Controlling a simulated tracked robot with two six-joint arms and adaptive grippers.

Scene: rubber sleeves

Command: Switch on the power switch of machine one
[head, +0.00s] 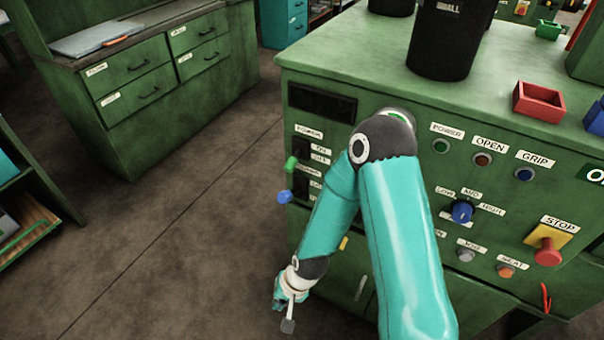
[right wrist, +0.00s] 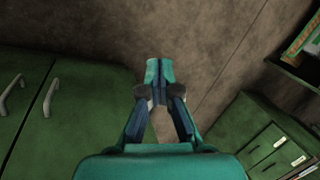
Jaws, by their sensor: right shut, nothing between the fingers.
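The green machine (head: 330,72) fills the right side of the head view. On the left of its front panel, a black switch (head: 301,148) sits under a POWER label (head: 309,132), beside ON and OFF labels; its position is too small to tell. My right arm crosses in front of the panel and hides part of it. My right gripper (head: 287,322) hangs low at the machine's front left, below and apart from the switch. In the right wrist view its fingers (right wrist: 160,72) are shut together and empty. My left gripper is not in view.
Green and blue knobs (head: 284,196) stick out at the machine's left edge. A red stop button (head: 547,252) and blue dial (head: 462,212) are on the right. A black cylinder (head: 440,45) and red bin (head: 538,101) stand on top. Open floor (head: 170,240) lies left.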

